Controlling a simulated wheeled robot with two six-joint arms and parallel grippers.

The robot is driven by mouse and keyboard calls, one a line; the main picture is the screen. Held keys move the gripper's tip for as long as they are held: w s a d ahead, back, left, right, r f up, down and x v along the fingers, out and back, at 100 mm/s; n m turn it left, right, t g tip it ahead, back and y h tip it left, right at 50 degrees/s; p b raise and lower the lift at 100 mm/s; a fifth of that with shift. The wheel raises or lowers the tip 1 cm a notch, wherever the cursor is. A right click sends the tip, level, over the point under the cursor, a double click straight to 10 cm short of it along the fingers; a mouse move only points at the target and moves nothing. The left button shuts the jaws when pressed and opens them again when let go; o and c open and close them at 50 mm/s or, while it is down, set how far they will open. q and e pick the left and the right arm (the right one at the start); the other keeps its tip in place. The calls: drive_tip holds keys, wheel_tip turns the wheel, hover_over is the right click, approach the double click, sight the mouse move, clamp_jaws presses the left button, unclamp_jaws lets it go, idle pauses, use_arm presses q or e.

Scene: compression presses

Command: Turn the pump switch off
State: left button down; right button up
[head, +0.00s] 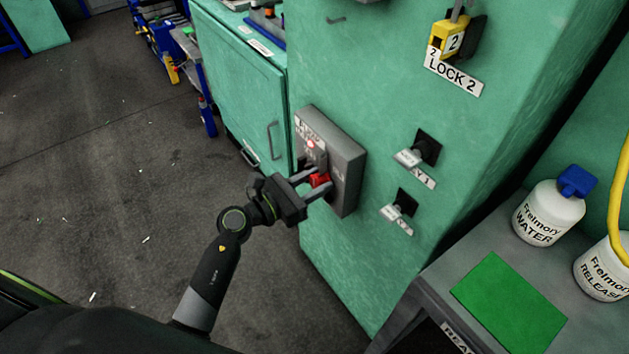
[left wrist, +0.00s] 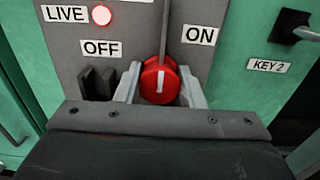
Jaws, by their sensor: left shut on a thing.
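The pump switch is a red round knob (head: 320,180) on a grey box (head: 348,172) fixed to the green press cabinet. My left gripper (head: 315,184) has its fingers on both sides of the knob and is shut on it. In the left wrist view the red knob (left wrist: 160,80) sits between the fingers, with a white mark standing about upright. An OFF label (left wrist: 101,48) is to its left and an ON label (left wrist: 198,35) to its right. The red lamp (left wrist: 102,15) beside the LIVE label glows. My right gripper is not in view.
A dark two-pronged bracket (left wrist: 97,83) is left of the knob. Two key switches (head: 410,156) and a yellow lock (head: 447,38) are on the cabinet to the right. A grey table (head: 440,270) with bottles (head: 548,212) stands at right. The floor at left is mostly clear.

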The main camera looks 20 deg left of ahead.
use_arm(q)
drive_tip(key=shift+n+p, duration=0.3)
drive_tip(key=shift+p, duration=0.05)
drive_tip(key=shift+r, duration=0.1)
drive_tip(key=n+p, duration=0.3)
drive_tip(key=shift+a+n, duration=0.1)
drive_tip(key=shift+n, duration=0.2)
drive_tip(key=n+p, duration=0.4)
drive_tip(key=n, duration=0.1)
drive_tip(key=shift+w, duration=0.1)
drive_tip(key=n+p, duration=0.3)
drive_tip(key=n, duration=0.1)
drive_tip(key=shift+a+n+p, duration=0.1)
drive_tip(key=shift+n+p, duration=0.25)
drive_tip(key=shift+n, duration=0.05)
drive_tip(key=shift+f+n+p, duration=0.2)
drive_tip(key=shift+n+p, duration=0.4)
drive_tip(key=shift+n, duration=0.35)
drive_tip(key=shift+f+n+p, duration=0.15)
drive_tip(key=shift+n+p, duration=0.4)
drive_tip(key=shift+n, duration=0.4)
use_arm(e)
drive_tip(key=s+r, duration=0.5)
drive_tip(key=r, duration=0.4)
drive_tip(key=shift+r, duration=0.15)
